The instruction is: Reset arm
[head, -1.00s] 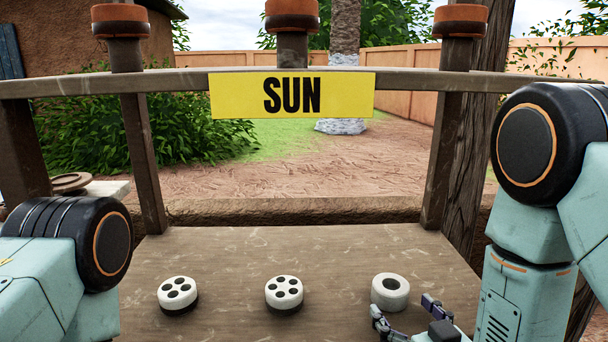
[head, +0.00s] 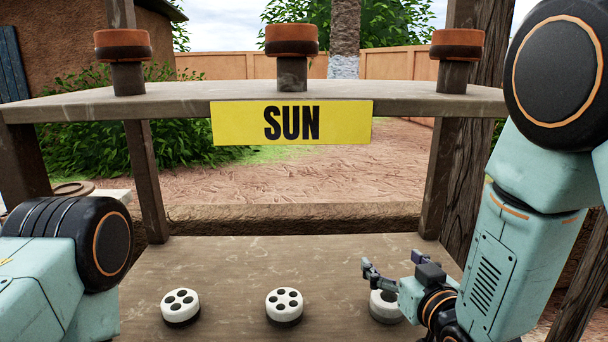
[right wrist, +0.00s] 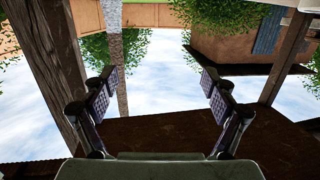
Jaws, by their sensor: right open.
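My right gripper (head: 392,264) is in the head view, raised above the wooden table (head: 230,262) at the right. It is open, with nothing between its fingers. In the right wrist view its two fingers (right wrist: 160,98) stand wide apart against sky and foliage. Of my left arm only a joint and link show at the left edge of the head view; its gripper is out of view.
Two white discs with dark holes, one on the left (head: 180,306) and one in the middle (head: 284,305), lie on the table. A third white piece (head: 384,306) is partly hidden behind my right gripper. A shelf (head: 410,101) with a yellow SUN sign (head: 292,122) and orange-topped pieces (head: 291,40) spans above.

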